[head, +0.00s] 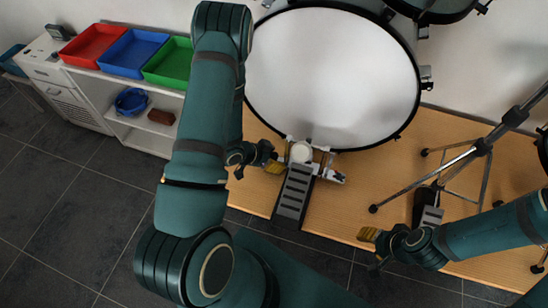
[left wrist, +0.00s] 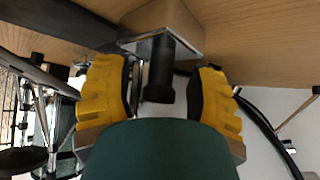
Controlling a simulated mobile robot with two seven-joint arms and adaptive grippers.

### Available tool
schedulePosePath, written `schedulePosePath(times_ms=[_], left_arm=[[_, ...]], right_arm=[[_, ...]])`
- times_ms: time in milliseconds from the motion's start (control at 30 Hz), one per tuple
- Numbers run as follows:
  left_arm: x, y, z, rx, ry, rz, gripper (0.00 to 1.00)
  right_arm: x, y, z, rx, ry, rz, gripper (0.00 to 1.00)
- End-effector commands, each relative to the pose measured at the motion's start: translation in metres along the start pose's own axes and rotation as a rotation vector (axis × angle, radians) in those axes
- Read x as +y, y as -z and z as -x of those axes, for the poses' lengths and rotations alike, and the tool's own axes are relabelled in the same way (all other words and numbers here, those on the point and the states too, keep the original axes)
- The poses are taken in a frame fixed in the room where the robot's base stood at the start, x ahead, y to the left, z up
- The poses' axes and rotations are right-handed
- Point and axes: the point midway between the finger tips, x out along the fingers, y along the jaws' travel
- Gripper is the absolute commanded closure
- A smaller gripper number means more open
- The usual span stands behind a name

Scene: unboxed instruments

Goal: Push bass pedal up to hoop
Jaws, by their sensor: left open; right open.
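The bass drum (head: 332,78) stands at the back with its white head facing me and its dark hoop (head: 365,149) near the wooden platform. The bass pedal (head: 294,190), with a ribbed grey footboard and a round pale beater (head: 301,152), lies in front of the hoop's lower edge. I cannot tell whether it touches the hoop. My left gripper (head: 270,156) is open just left of the pedal's upper end. In the left wrist view, a black cylindrical part (left wrist: 160,70) shows between its yellow fingers (left wrist: 158,92). My right gripper (head: 370,237) is open and empty, right of the footboard.
A cymbal-type stand (head: 482,148) with spread legs and another pedal (head: 430,208) stand on the right. Red, blue and green trays (head: 130,52) sit on a white shelf at the left. The platform (head: 345,200) between the pedal and stand is clear.

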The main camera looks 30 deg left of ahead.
Motion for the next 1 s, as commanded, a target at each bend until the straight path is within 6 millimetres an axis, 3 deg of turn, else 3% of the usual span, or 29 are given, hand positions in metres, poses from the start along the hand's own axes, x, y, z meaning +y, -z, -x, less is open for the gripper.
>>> schedulePosePath(times_ms=[67,100,233,267,500,800,1000], left_arm=[[0.000,0.000,0.000,0.000,0.000,0.000,0.43],[0.000,0.000,0.000,0.000,0.000,0.000,0.48],[0.000,0.000,0.000,0.000,0.000,0.000,0.94],[0.000,0.000,0.000,0.000,0.000,0.000,1.00],[-0.002,0.001,0.000,0.001,0.001,-0.001,1.00],[-0.035,0.024,-0.023,0.005,0.005,-0.001,1.00],[-0.039,0.028,-0.026,0.004,0.005,0.000,1.00]], right_arm=[[0.000,0.000,0.000,0.000,0.000,0.000,0.53],[0.000,0.000,0.000,0.000,0.000,0.000,0.53],[0.000,0.000,0.000,0.000,0.000,0.000,0.53],[0.000,0.000,0.000,0.000,0.000,0.000,0.53],[0.000,0.000,0.000,0.000,0.000,0.000,0.53],[0.001,0.000,-0.002,0.001,0.000,0.000,0.53],[0.001,0.000,-0.002,0.001,0.000,0.000,0.53]])
